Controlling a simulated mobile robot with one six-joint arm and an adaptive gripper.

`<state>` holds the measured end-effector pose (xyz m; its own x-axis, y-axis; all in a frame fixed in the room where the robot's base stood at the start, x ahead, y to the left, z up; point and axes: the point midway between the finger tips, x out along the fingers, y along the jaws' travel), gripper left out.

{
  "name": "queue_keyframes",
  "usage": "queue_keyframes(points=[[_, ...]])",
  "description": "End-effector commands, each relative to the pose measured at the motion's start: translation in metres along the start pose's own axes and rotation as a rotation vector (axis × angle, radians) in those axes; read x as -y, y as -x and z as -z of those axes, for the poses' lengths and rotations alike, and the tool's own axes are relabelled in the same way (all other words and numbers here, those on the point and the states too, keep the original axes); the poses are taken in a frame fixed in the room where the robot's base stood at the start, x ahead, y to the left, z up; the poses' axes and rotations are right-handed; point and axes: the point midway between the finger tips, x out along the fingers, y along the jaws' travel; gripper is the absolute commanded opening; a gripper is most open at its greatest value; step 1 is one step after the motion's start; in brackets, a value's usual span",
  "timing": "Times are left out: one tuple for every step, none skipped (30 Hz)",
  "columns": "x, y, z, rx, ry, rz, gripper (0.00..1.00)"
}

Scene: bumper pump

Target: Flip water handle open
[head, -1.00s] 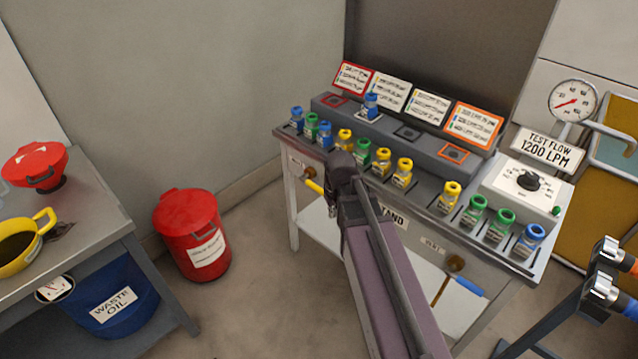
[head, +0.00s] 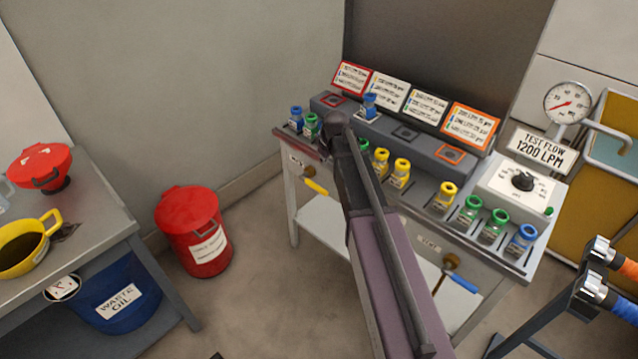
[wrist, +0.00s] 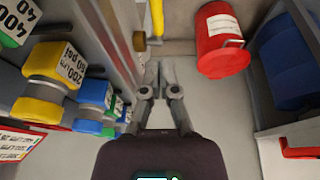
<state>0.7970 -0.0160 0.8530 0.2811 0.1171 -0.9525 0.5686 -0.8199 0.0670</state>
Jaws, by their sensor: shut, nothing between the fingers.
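Two lever handles sit on the bench front, on brass valves. A yellow handle (head: 316,187) is at the left, slanting down to the right. A blue handle (head: 460,283) is lower right, also slanting down to the right. I cannot read which one is labelled water. My gripper (wrist: 158,70) is shut and empty in the wrist view. The yellow handle also shows there (wrist: 155,18), beyond the fingertips and apart from them. In the head view my arm crosses the bench front and hides my gripper.
A red bin (head: 195,232) stands on the floor left of the bench. A side table (head: 95,215) with a yellow jug (head: 28,248) is farther left.

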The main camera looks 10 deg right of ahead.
Motion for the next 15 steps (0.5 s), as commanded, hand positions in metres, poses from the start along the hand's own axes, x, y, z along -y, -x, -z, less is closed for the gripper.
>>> queue_keyframes(points=[[0.0, 0.0, 0.0, 0.0, 0.0, 0.0, 0.0], [0.0, -0.001, 0.0, 0.0, 0.0, 0.0, 0.0], [0.0, -0.001, 0.0, 0.0, 0.0, 0.0, 0.0], [0.0, -0.002, 0.0, 0.001, 0.0, 0.0, 0.0], [0.0, -0.003, 0.0, 0.001, 0.0, 0.0, 0.0], [0.0, -0.004, 0.0, 0.001, 0.0, 0.0, 0.0], [0.001, -0.005, 0.0, 0.001, 0.0, 0.0, 0.0], [0.0, -0.006, 0.0, 0.001, 0.0, 0.0, 0.0], [0.001, -0.008, 0.0, 0.001, 0.0, 0.0, 0.0], [0.001, -0.01, 0.0, 0.001, 0.0, 0.0, 0.0], [0.001, -0.012, 0.0, 0.001, 0.0, 0.0, 0.0], [0.001, -0.015, 0.0, 0.001, 0.0, 0.0, 0.0], [0.001, -0.017, 0.0, 0.001, 0.0, 0.0, 0.0], [0.001, -0.019, 0.0, 0.001, 0.0, 0.0, 0.0], [0.001, -0.022, 0.0, 0.001, 0.0, 0.0, 0.0]])
